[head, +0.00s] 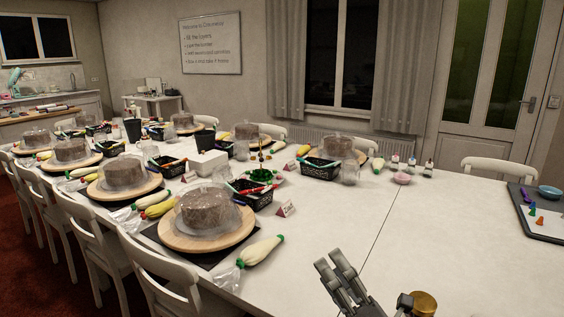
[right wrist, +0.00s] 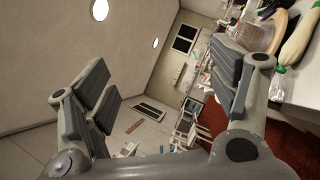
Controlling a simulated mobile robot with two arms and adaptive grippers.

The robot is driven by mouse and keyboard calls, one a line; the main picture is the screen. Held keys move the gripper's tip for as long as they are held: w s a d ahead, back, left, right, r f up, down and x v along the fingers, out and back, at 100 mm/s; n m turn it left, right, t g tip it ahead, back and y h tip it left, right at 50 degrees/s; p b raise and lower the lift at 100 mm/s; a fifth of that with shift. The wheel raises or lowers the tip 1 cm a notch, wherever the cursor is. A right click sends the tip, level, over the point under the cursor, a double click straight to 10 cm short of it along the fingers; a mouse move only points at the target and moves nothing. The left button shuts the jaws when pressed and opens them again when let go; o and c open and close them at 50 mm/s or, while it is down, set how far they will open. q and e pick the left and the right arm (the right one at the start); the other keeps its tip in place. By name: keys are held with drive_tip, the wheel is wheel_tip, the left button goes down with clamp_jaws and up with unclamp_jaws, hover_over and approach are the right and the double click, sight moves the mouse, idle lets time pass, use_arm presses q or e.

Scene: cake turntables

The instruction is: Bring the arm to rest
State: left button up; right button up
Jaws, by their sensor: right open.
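My right gripper (head: 344,276) shows at the bottom middle of the head view, in front of the white table's near side. In the right wrist view my right gripper (right wrist: 162,92) has its fingers wide apart, with nothing between them. No held object shows. My left gripper is not in view. The nearest cake (head: 207,210) sits under a clear cover on a round wooden turntable (head: 178,238), to the left of my right gripper and apart from it.
The long white table (head: 330,235) carries several covered cakes, piping bags such as the near one (head: 260,251), and black baskets (head: 320,168). A dark tray (head: 550,232) lies at the right. A gold cylinder (head: 424,303) shows at the bottom. White chairs (head: 160,280) line the left side.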

drive_tip(key=s+d+f+m+g+h, duration=0.2)
drive_tip(key=d+f+m+h, duration=0.4)
drive_tip(key=f+m, duration=0.25)
drive_tip(key=s+d+f+m+g+h, duration=0.3)
drive_tip(key=d+f+m+h, duration=0.3)
drive_tip(key=f+m, duration=0.3)
drive_tip(key=s+a+f+m+g+y, duration=0.1)
drive_tip(key=s+f+m+g, duration=0.5)
drive_tip(key=s, duration=0.5)
drive_tip(key=s+f+m+g, duration=0.45)
drive_tip(key=s+f, duration=0.35)
drive_tip(key=s, duration=0.3)
wheel_tip(320, 180, down, 24)
drive_tip(key=s+g+p, duration=0.1)
drive_tip(key=g, duration=0.1)
drive_tip(key=s+d+f+n+p, duration=0.1)
drive_tip(key=s+d+f, duration=0.2)
drive_tip(key=s+f, duration=1.2)
drive_tip(key=shift+s+g, duration=0.45)
drive_tip(key=shift+s, duration=0.65)
